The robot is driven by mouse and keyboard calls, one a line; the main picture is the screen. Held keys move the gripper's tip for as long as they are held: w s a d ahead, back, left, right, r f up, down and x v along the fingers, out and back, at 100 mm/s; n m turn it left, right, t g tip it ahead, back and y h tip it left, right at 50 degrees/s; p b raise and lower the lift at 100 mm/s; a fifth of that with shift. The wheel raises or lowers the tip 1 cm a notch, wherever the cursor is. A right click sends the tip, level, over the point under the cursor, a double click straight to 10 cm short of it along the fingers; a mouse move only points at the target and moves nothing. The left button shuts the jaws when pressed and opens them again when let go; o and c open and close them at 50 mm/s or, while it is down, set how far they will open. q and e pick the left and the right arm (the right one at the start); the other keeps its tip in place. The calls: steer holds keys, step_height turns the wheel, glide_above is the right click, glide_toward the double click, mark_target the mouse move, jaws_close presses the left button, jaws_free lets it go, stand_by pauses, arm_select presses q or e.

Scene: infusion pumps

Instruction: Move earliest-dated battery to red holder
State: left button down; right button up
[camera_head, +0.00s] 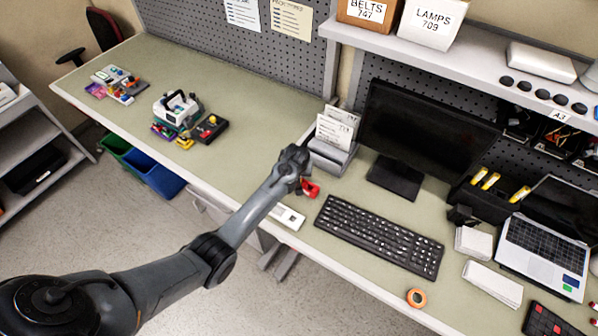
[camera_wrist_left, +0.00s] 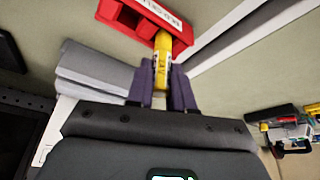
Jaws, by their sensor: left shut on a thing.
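My left gripper (camera_wrist_left: 161,75) is shut on a yellow battery (camera_wrist_left: 162,58), one jaw on each side. The battery's far end meets the edge of the red holder (camera_wrist_left: 125,18), which has compartments and a white label; I cannot tell whether the end is inside a compartment. In the head view the red holder (camera_head: 311,189) lies on the bench beside the end of my left arm, partly hidden by it. The jaws and held battery are hidden there. Other yellow batteries (camera_head: 490,181) sit in a black unit (camera_head: 485,200) at right. Date markings are unreadable. My right gripper is not in view.
A grey card stand (camera_head: 330,155) is close behind the red holder. A white item (camera_head: 288,217) lies near the bench edge, and a keyboard (camera_head: 380,235) is to the right. Infusion pumps (camera_head: 178,110) stand at left. The bench (camera_head: 250,105) between pumps and stand is clear.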

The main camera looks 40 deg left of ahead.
arm_select(q)
steer(key=c, duration=0.9)
jaws_free()
steer(key=shift+r, duration=0.1)
steer(key=v, duration=1)
steer(key=shift+s+r, duration=0.1)
steer(key=shift+r, duration=0.2)
